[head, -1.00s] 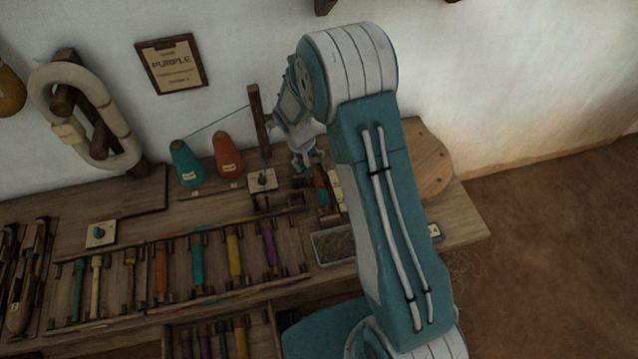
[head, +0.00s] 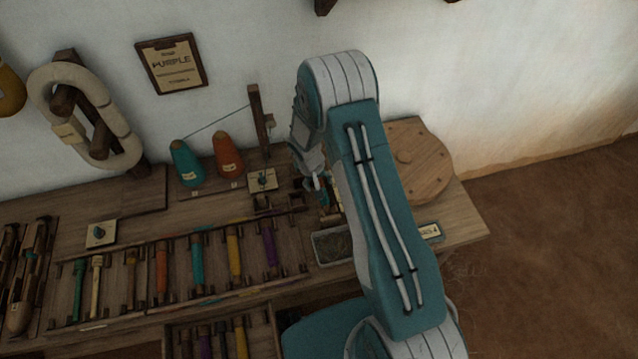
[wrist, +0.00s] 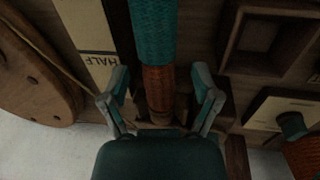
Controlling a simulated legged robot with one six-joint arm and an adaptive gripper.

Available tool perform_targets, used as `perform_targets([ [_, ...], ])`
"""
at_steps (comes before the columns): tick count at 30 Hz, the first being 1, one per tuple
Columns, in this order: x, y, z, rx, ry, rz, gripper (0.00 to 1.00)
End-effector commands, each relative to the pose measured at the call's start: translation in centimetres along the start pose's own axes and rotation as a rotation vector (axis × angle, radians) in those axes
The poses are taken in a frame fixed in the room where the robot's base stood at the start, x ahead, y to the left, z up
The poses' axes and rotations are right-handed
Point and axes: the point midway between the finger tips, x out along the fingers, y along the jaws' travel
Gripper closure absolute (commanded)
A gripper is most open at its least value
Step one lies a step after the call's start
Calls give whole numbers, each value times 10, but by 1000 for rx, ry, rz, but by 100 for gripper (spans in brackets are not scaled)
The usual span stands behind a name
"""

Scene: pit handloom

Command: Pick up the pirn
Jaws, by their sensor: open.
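A pirn wound in teal and orange (wrist: 152,45) runs up the middle of the wrist view. Its orange end (wrist: 158,88) lies between the two fingers of my gripper (wrist: 161,92). The fingers are open, with a gap on each side of the pirn. In the head view my gripper (head: 317,182) is low over the right part of the bench, and a small part of the pirn (head: 324,196) shows just below it. My arm hides much of this spot in the head view.
A card reading "HALF" (wrist: 88,28) lies beside the pirn. A grey tray (head: 333,246) stands in front. Several coloured pirns lie in a rack (head: 200,298) to the left. A round wooden disc (head: 420,160) and a wooden post (head: 257,118) are nearby.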

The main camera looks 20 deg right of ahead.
Motion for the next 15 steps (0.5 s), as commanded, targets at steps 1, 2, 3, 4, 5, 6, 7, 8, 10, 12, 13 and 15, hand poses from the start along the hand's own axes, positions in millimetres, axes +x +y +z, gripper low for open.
perform_targets([
  [1,0,0,0,0,0,0,20],
  [2,0,0,0,0,0,0,20],
  [3,0,0,0,0,0,0,34],
  [4,0,0,0,0,0,0,47],
  [5,0,0,0,0,0,0,60],
  [6,0,0,0,0,0,0,78],
  [7,0,0,0,0,0,0,91],
  [8,0,0,0,0,0,0,100],
  [10,0,0,0,0,0,0,100],
  [12,0,0,0,0,0,0,100],
  [13,0,0,0,0,0,0,100],
  [15,0,0,0,0,-1,0,100],
])
